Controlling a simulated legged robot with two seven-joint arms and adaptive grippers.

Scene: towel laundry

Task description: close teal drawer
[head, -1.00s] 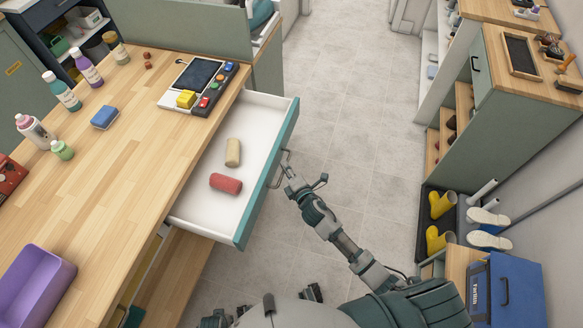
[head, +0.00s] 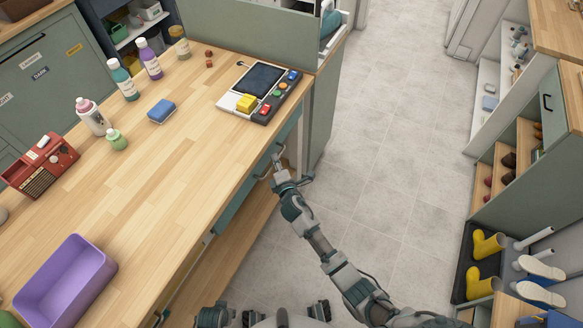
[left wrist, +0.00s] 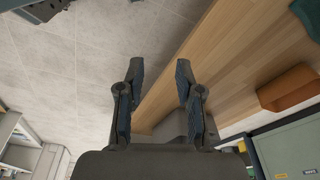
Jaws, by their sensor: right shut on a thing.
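The teal drawer (head: 243,192) is under the right edge of the wooden counter. Its front now sits close beneath the counter edge, and its white inside is out of sight. I see no gap at its top, though the counter hides part of it. My right gripper (head: 278,167) is shut on the metal drawer handle (head: 262,166) at the drawer's front. My left gripper (left wrist: 160,70) is open and empty in the left wrist view, with its fingers apart over the floor and counter edge.
On the counter (head: 150,195) are a purple bin (head: 66,283), a red radio (head: 42,166), several bottles, a blue sponge (head: 161,111) and a button console (head: 260,90). Floor (head: 370,170) is clear right of my arm. Yellow boots (head: 484,262) stand by the right shelf.

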